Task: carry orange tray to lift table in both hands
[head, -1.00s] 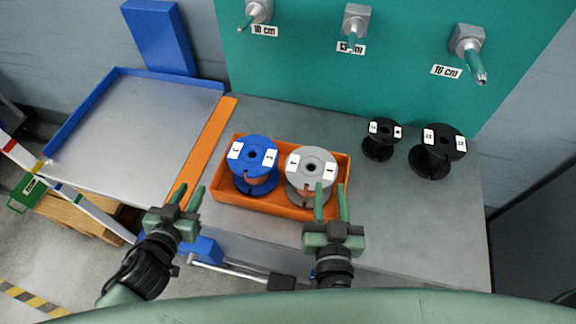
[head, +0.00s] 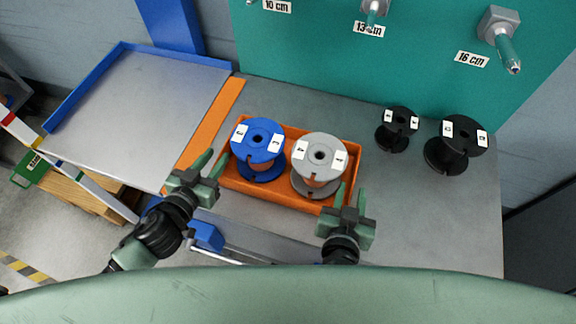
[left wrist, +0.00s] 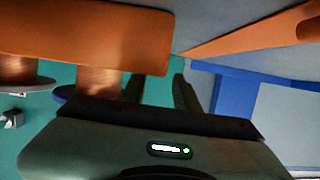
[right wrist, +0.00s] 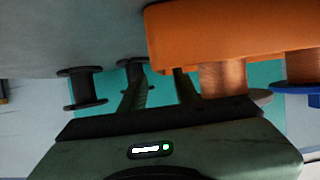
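The orange tray (head: 270,195) sits on the grey bench and carries a blue spool (head: 258,135) and a grey spool (head: 319,150). The lift table (head: 140,100), a metal top with a blue rim, is to the left. My left gripper (head: 211,162) is open at the tray's left end; the tray end (left wrist: 100,35) is close to its fingers in the left wrist view. My right gripper (head: 350,196) is open at the tray's front right corner; the tray (right wrist: 230,35) is close to its fingers in the right wrist view. I cannot tell whether either touches the tray.
Two black spools (head: 397,130) (head: 455,145) stand on the bench (head: 430,220) to the right. An orange strip (head: 205,135) lies along the edge between bench and lift table. A teal panel (head: 320,60) with labelled pegs rises behind.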

